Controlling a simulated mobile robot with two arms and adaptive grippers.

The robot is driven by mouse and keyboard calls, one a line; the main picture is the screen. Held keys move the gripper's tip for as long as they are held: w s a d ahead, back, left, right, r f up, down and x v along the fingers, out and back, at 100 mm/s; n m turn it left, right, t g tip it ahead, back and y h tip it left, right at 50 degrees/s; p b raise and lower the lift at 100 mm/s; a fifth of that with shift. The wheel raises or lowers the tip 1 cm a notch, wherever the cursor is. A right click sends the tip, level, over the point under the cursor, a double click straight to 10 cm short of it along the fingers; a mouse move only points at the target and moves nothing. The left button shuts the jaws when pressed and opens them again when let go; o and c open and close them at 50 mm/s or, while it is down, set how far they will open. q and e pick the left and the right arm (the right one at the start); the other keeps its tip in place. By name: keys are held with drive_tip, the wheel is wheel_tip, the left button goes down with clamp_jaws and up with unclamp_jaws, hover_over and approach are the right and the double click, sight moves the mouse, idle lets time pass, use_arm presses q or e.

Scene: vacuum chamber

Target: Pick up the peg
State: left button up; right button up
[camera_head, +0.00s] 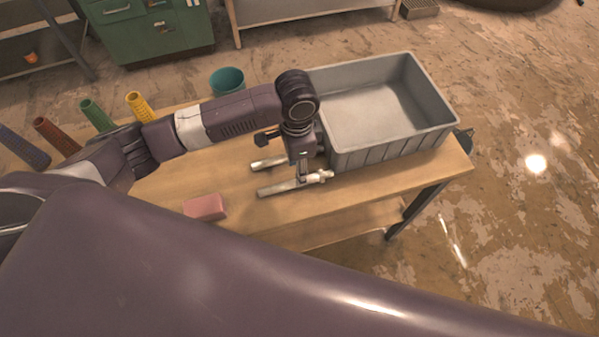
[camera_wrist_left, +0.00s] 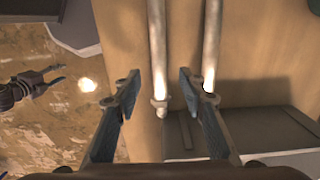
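Two pale metallic pegs lie side by side on the wooden table. The near peg (camera_head: 277,190) has a collared tip beside the grey bin; the far peg (camera_head: 265,163) is partly hidden by my gripper. My left gripper (camera_head: 304,180) is over the near peg, pointing down. In the left wrist view its fingers (camera_wrist_left: 158,87) are open. The near peg (camera_wrist_left: 157,45) runs into the gap between them, with clear space on both sides. The far peg (camera_wrist_left: 212,45) lies outside the right finger. A dark claw (camera_wrist_left: 35,85), apparently my right gripper, is at the left with its fingers apart.
The grey ribbed bin (camera_head: 390,150) stands close to the right of the pegs. A pink block (camera_head: 205,207) lies to their left. A teal cup (camera_head: 227,80) and several coloured cylinders stand along the back and left. The table (camera_head: 330,215) is bare in front.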

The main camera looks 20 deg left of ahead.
use_arm(q)
drive_tip(key=f, duration=0.1)
drive_tip(key=f+p, duration=0.1)
drive_tip(key=f, duration=0.1)
drive_tip(key=shift+s+a, duration=0.1)
drive_tip(key=shift+s, duration=0.3)
drive_tip(key=shift+w+f+p, duration=0.25)
drive_tip(key=shift+f+p, duration=0.1)
drive_tip(key=shift+f, duration=1.2)
drive_tip(key=c, duration=0.4)
drive_tip(key=shift+r, duration=0.1)
clamp_jaws()
use_arm(e)
drive_tip(key=shift+s+d+r, duration=0.1)
drive_tip(key=shift+s+r, duration=0.15)
drive_tip(key=shift+s, duration=0.4)
drive_tip(key=shift+s+r, duration=0.3)
drive_tip(key=shift+s, duration=0.4)
drive_tip(key=shift+s+d+r, duration=0.1)
drive_tip(key=shift+s+r, duration=0.15)
drive_tip(key=shift+s, duration=0.4)
